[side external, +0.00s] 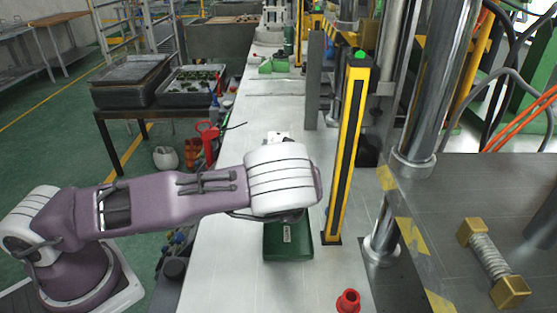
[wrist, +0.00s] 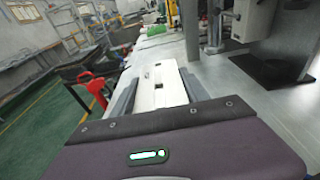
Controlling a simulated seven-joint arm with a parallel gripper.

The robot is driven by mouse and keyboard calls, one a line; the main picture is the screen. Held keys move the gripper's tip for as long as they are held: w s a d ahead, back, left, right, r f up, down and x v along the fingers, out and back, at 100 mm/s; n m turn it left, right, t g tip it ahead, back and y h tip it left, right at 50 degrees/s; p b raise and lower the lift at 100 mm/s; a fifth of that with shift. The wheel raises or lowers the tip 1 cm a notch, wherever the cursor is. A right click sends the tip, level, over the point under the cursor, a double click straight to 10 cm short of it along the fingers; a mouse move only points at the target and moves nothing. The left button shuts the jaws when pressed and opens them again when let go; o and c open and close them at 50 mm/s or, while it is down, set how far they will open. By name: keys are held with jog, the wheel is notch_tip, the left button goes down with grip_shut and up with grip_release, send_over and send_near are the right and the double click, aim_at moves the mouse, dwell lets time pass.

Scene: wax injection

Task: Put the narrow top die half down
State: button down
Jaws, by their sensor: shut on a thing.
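In the wrist view my gripper (wrist: 158,84) is shut on a pale, narrow block with a small dark slot, which I take to be the narrow top die half (wrist: 158,92). The grey fingers lie along its left and right sides. Its near end is hidden by the purple gripper body. In the side external view my wrist hides the fingers. A small white part (side external: 279,136) shows just beyond the wrist and may be the same block. I cannot tell whether the block touches the bench.
A green block (side external: 288,242) with a small label sits on the bench (side external: 225,270) below my wrist. A yellow and black post (side external: 347,150) stands close on the right. A red part (side external: 348,301) is at the front. Farther back, the bench has clear room.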

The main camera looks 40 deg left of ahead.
notch_tip(320, 180, up, 4)
jog(key=r, duration=0.1)
jog(key=s+d+f+n+g+y, duration=0.1)
jog(key=s+d, duration=0.2)
jog(key=s, duration=0.3)
jog(key=s+d+f+n+g+y, duration=0.1)
jog(key=s+d+f, duration=0.1)
jog(key=s, duration=0.5)
jog(key=w+a+r, duration=0.1)
jog(key=w, duration=0.3)
jog(key=w+a+r+m+t+h, duration=0.1)
jog(key=w+a, duration=0.1)
jog(key=w, duration=0.2)
jog(key=w+a+r+m+t, duration=0.1)
jog(key=w+a, duration=0.1)
jog(key=w, duration=0.3)
jog(key=shift+r+h, duration=0.1)
jog(key=shift+h, duration=0.3)
notch_tip(320, 180, down, 10)
jog(key=shift+r, duration=0.15)
jog(key=c, duration=0.6)
grip_release()
jog(key=shift+o, duration=0.6)
jog(key=v, duration=0.7)
